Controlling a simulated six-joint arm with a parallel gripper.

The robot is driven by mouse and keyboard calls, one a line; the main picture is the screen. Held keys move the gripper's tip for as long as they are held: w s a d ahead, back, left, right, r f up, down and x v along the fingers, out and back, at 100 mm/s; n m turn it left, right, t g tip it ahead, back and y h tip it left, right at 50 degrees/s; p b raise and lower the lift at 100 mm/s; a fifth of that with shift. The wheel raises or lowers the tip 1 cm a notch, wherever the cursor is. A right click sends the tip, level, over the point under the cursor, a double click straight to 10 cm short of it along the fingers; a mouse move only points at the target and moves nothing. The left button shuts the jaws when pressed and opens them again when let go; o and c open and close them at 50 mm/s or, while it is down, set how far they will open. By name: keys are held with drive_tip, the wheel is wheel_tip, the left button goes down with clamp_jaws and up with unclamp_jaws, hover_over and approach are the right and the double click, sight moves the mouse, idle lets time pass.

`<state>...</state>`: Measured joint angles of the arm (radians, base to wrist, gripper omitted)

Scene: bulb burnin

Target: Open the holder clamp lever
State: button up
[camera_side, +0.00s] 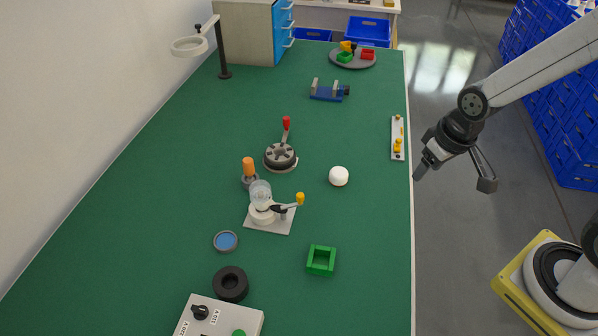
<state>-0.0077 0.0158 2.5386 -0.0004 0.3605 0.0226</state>
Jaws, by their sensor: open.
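The holder (262,214) is a white round mount on a pale square plate, in the middle of the green table. A clear glass bulb (260,192) stands upright in it. The clamp lever (286,207) is a dark arm that reaches from the holder to the right and ends in an upright yellow knob (300,198). I cannot tell from this view how tightly the clamp sits. My gripper (453,178) is open and empty, past the table's right edge over the grey floor. It is well apart from the holder and lever.
An orange-handled tool (249,168) stands just behind the holder. A round fixture (280,157) with a red-knobbed lever is farther back. A white ball (339,176), a green square tray (321,272) and a yellow-knobbed strip (397,140) lie to the right. Bare table separates them.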

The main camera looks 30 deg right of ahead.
drive_tip(key=w+a+f+m+g, duration=0.2)
drive_tip(key=w+a+m, duration=0.2)
drive_tip(key=w+a, duration=0.65)
drive_tip(key=m+g, duration=0.1)
drive_tip(key=m, duration=0.3)
hover_over(300, 195)
drive_tip(key=f, duration=0.5)
drive_tip(key=shift+w+a, duration=0.15)
drive_tip(key=shift+w, duration=0.05)
drive_tip(key=shift+s+f, duration=0.15)
drive_tip(key=shift+f, duration=3.7)
drive_tip(key=shift+c, duration=0.3)
clamp_jaws()
